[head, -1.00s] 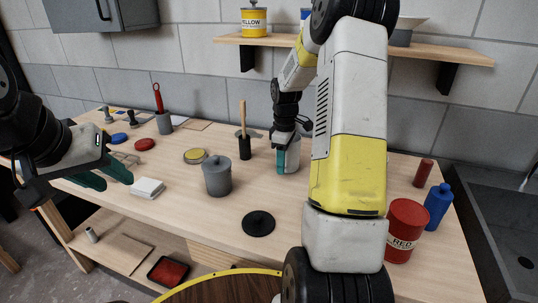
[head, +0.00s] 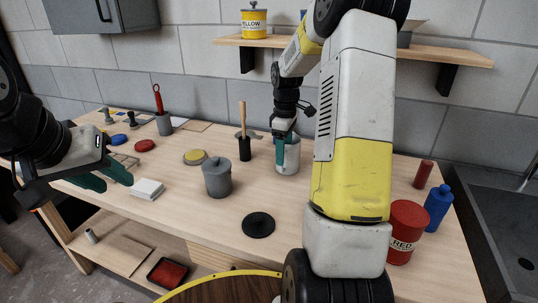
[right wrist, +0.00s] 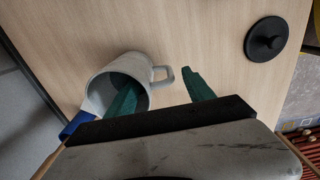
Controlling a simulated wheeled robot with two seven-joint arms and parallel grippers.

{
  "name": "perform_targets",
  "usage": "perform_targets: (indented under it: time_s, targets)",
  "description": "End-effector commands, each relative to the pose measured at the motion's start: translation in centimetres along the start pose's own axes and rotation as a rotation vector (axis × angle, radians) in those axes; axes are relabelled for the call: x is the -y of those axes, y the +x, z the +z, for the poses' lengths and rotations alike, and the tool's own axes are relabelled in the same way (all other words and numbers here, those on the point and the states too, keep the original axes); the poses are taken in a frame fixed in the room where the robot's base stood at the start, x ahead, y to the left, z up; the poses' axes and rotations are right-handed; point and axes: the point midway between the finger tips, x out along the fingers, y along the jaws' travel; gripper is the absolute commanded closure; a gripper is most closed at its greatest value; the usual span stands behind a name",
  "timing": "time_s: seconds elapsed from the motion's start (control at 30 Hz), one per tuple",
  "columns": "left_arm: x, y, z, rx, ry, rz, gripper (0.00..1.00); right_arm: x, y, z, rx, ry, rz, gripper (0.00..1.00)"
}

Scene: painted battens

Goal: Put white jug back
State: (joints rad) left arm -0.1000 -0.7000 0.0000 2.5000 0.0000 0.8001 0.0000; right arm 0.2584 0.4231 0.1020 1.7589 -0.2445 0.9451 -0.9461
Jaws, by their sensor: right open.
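The white jug (head: 288,158) stands upright on the workbench, below my right gripper (head: 285,134) in the head view. In the right wrist view the jug (right wrist: 110,78) shows its open mouth, with its handle toward the gap between the teal fingers. My right gripper (right wrist: 162,92) is open; one finger overlaps the jug's mouth and the other is beyond the handle. I cannot tell whether either finger touches the jug. My left gripper (head: 102,176) is open and empty over the left part of the bench.
A grey lidded pot (head: 217,178), a black lid (head: 258,225) and a dark holder with a wooden handle (head: 244,148) are near the jug. A red can (head: 406,232) and a blue bottle (head: 437,207) stand at right. A wall shelf (head: 350,46) is above.

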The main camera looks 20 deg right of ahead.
Motion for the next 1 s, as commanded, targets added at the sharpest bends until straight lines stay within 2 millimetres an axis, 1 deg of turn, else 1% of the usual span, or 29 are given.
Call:
perform_targets:
  time_s: [0.03, 0.2, 0.3, 0.43, 0.5, 0.57, 0.67, 0.7, 0.77, 0.8, 0.87, 0.9, 0.97, 1.0]
  targets:
    - [0.0, 0.0, 0.0, 0.0, 0.0, 0.0, 0.64, -0.1, -1.3, -0.1, -0.003, 0.0, 0.004, 0.39]
    - [0.0, 0.0, 0.0, 0.0, 0.0, 0.0, 0.64, 0.0, -4.7, -0.1, -0.002, 0.0, 0.002, 0.39]
    - [0.0, 0.0, 0.0, 0.0, 0.0, 0.0, 0.64, 0.0, -6.0, -0.1, -0.001, -0.001, 0.002, 0.39]
    - [0.0, 0.0, 0.0, 0.0, 0.0, 0.0, 0.64, 0.1, -7.2, -0.1, -0.002, 0.001, 0.001, 0.39]
    - [0.0, 0.0, 0.0, 0.0, 0.0, 0.0, 0.64, 0.7, -8.0, -0.1, -0.009, 0.015, 0.011, 0.39]
    - [0.0, 0.0, 0.0, 0.0, 0.0, 0.0, 0.64, 1.7, -9.1, -0.1, -0.023, 0.044, 0.027, 0.39]
    - [0.0, 0.0, 0.0, 0.0, 0.0, 0.0, 0.64, 4.7, -11.7, -0.1, -0.065, 0.128, 0.069, 0.39]
    - [0.0, 0.0, 0.0, 0.0, 0.0, 0.0, 0.64, 6.2, -12.9, -0.1, -0.092, 0.173, 0.088, 0.39]
    - [0.0, 0.0, 0.0, 0.0, 0.0, 0.0, 0.64, 8.8, -14.4, 0.2, -0.136, 0.247, 0.113, 0.39]
    - [0.0, 0.0, 0.0, 0.0, 0.0, 0.0, 0.64, 10.6, -15.2, 0.5, -0.168, 0.3, 0.125, 0.39]
    - [0.0, 0.0, 0.0, 0.0, 0.0, 0.0, 0.64, 13.2, -16.2, 0.9, -0.219, 0.376, 0.141, 0.39]
    - [0.0, 0.0, 0.0, 0.0, 0.0, 0.0, 0.64, 14.9, -16.8, 1.2, -0.257, 0.427, 0.147, 0.39]
    - [0.0, 0.0, 0.0, 0.0, 0.0, 0.0, 0.64, 17.4, -17.3, 1.8, -0.314, 0.502, 0.153, 0.39]
    - [0.0, 0.0, 0.0, 0.0, 0.0, 0.0, 0.64, 19.0, -17.5, 2.2, -0.351, 0.551, 0.151, 0.39]
